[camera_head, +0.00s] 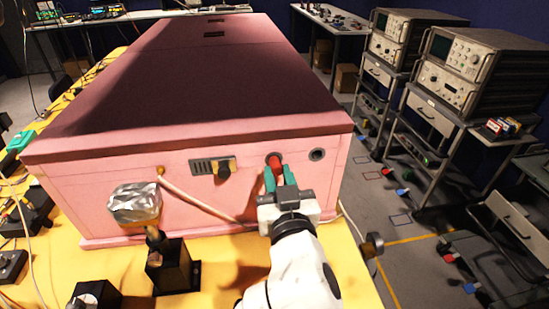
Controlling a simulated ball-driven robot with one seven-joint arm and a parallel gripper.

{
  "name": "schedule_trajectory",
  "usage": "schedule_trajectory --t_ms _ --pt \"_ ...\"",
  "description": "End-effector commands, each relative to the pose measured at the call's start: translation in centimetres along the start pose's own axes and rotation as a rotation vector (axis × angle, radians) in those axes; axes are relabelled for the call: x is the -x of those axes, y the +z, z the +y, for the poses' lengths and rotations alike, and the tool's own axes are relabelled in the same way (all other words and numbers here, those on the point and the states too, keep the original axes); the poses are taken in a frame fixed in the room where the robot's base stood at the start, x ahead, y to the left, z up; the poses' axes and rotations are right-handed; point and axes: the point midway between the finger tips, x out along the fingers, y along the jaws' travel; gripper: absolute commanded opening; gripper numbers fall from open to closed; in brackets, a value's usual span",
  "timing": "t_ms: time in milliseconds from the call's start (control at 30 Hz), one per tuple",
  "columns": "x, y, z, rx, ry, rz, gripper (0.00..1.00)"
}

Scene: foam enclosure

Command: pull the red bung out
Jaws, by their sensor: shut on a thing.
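The red bung (274,162) sits at a round hole in the front face of the pink foam enclosure (110,170), right of centre. My gripper (279,175) reaches up to it from below, with green fingers shut on the bung. The fingers hide part of the bung and the hole. I cannot tell how far the bung sits inside the hole.
An open round hole (317,155) is to the right. Black mounts (170,266) stand on the yellow table. Instrument carts (440,100) stand at right.

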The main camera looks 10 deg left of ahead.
Motion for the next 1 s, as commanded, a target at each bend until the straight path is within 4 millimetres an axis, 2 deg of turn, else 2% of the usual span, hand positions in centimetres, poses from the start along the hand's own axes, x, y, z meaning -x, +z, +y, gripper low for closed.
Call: schedule_trajectory --t_ms 1000 --pt "3.7 0.0 0.0 0.000 -0.001 0.001 0.00"
